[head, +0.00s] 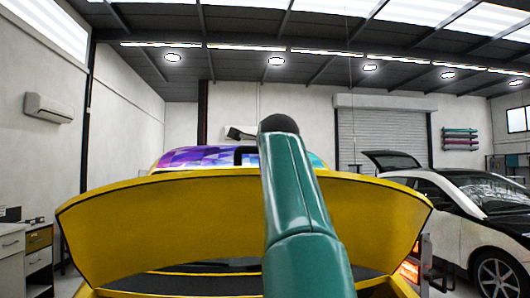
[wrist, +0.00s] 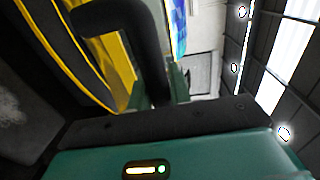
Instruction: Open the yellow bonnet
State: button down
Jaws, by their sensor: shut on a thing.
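The yellow bonnet (head: 160,220) spans the middle of the head view. It stands raised at a tilt, with a dark gap below it above the car's front. A black bar handle (head: 240,153) shows at its top edge, partly behind my teal arm. In the wrist view the black handle (wrist: 150,50) curves down between the teal fingers of my gripper (wrist: 158,97), which is shut on it. Yellow bonnet surface (wrist: 108,70) lies just beyond the handle. In the head view my arm hides the gripper and the middle of the bonnet.
The car's windscreen (head: 200,156) shows purple and blue behind the bonnet. A white and black car (head: 455,215) with its rear hatch up stands at the right. Drawer cabinets (head: 37,250) stand at the far left. A red-lit heater-like unit (head: 410,268) is right of the bonnet.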

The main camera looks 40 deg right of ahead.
jog(key=shift+s+a+r+t, duration=0.15)
jog(key=shift+s+r, duration=0.05)
jog(key=shift+r, duration=0.25)
jog(key=shift+s+a+r+t, duration=0.15)
jog(key=shift+r, duration=0.25)
jog(key=c, duration=1.4)
grip_release()
jog(key=shift+w, duration=0.15)
jog(key=shift+c, duration=0.2)
jog(key=shift+o, duration=0.6)
jog(key=shift+f, duration=0.1)
jog(key=shift+f, duration=0.2)
jog(key=v, duration=1.3)
jog(key=shift+s+a, duration=0.2)
jog(key=shift+a, duration=0.05)
jog(key=shift+r, duration=0.1)
